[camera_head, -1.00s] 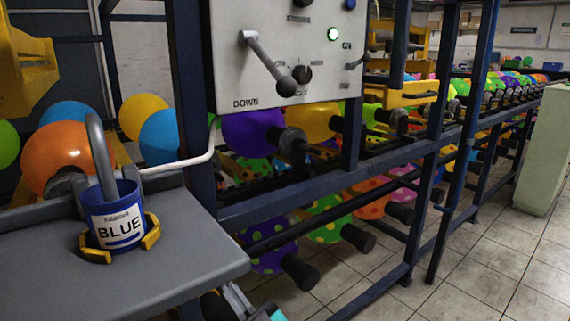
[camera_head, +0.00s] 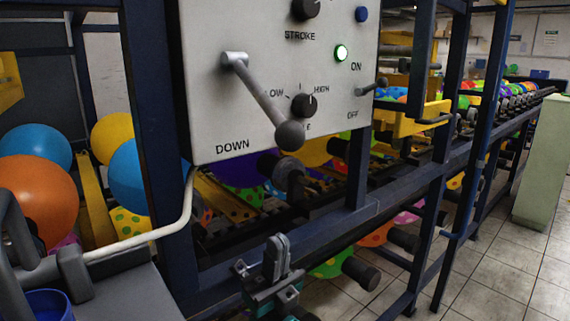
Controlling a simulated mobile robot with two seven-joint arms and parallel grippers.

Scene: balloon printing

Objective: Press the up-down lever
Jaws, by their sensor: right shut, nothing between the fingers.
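The up-down lever (camera_head: 262,97) is a grey rod on the white control panel (camera_head: 205,125). It pivots at the upper left and slants down to the right, ending in a dark ball knob (camera_head: 290,136). The word DOWN is printed to the lower left of the knob. My right gripper (camera_head: 277,246) is at the bottom middle, below the panel and the knob, and apart from the lever. Its fingers are together and point up, with nothing between them. My left gripper is not in view.
A blue frame post (camera_head: 153,150) stands left of the panel. A blue rail and balloons on holders lie below. A white bent bar (camera_head: 150,235) crosses the lower left.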

